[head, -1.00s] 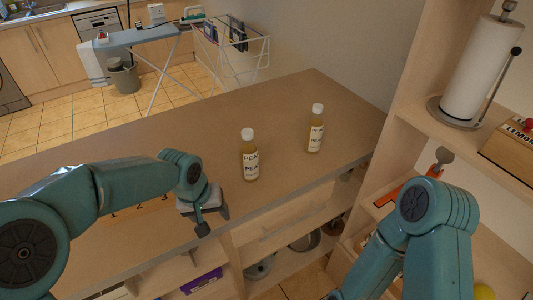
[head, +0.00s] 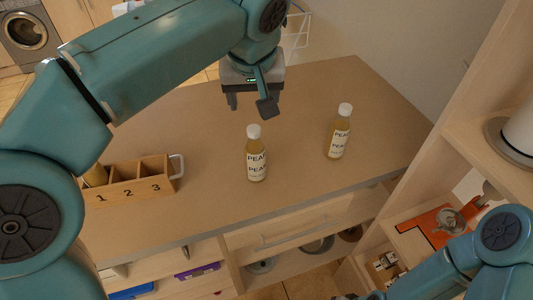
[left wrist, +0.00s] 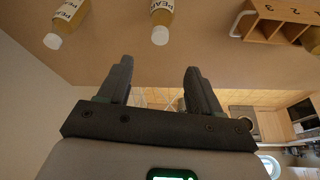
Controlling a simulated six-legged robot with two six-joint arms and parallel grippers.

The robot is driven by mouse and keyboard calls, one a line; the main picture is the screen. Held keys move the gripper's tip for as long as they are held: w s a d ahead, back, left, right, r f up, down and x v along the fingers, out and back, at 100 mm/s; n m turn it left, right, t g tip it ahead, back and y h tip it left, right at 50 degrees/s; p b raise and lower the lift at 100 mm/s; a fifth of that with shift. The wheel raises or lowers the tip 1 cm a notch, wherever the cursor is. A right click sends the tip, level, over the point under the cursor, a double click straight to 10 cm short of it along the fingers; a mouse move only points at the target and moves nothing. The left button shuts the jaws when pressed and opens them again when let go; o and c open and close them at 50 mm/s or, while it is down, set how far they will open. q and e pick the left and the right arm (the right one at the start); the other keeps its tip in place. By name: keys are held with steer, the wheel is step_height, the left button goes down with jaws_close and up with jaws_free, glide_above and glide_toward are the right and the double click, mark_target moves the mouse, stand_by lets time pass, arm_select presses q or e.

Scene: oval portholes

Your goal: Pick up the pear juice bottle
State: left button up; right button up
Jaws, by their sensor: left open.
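Two bottles with white caps and labels reading "PEAR" stand upright on the brown counter (head: 205,180). The nearer-left pear bottle (head: 257,160) is in front of my left gripper; the other pear bottle (head: 339,132) stands to its right. My left gripper (head: 250,104) is open and empty, above the counter behind the left bottle and apart from both. In the left wrist view, its fingers (left wrist: 158,68) are spread, with the left bottle (left wrist: 161,22) and right bottle (left wrist: 68,20) at the top. My right arm shows at the lower right, its gripper out of sight.
A wooden box (head: 133,190) with compartments numbered 1, 2, 3 sits on the counter at left, holding a bottle in one compartment. A shelf unit (head: 460,140) borders the counter on the right. The counter around the two bottles is clear.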

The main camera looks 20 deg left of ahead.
arm_select(q)
glide_toward(254, 129)
steer(key=x, duration=0.5)
steer(key=shift+s+a+f, duration=0.1)
steer(key=shift+s+f, duration=0.1)
steer(key=shift+s, duration=0.15)
steer(key=shift+f, duration=0.35)
steer(key=x, duration=0.5)
steer(key=shift+w+p, duration=0.3)
steer(key=shift+w, duration=0.1)
steer(key=shift+r, duration=0.1)
jaws_close()
